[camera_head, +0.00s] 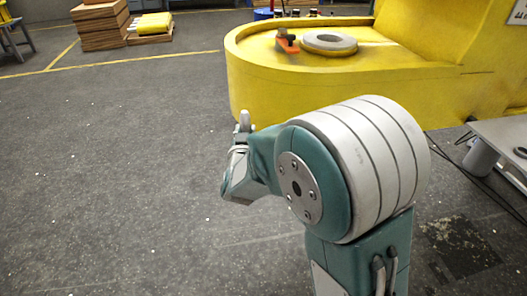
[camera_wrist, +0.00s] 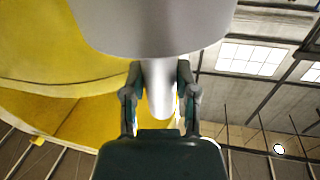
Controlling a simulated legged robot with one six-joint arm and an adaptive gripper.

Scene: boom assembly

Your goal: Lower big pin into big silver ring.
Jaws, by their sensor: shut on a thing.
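The big silver ring (camera_head: 330,42) lies flat on top of the yellow boom (camera_head: 300,77), at the upper middle of the head view. In the wrist view, my gripper (camera_wrist: 159,72) is shut on the narrow shank of the big pin (camera_wrist: 150,25). The pin's wide, smooth grey body fills the top of that view. In the head view my arm is well in front of the boom, apart from the ring. My fingers and most of the pin are hidden there behind my wrist and arm.
An orange piece with a dark knob (camera_head: 287,41) stands on the boom just left of the ring. A grey table (camera_head: 503,145) is at the right edge. Stacked wooden boards (camera_head: 101,25) stand far left. The grey floor on the left is clear.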

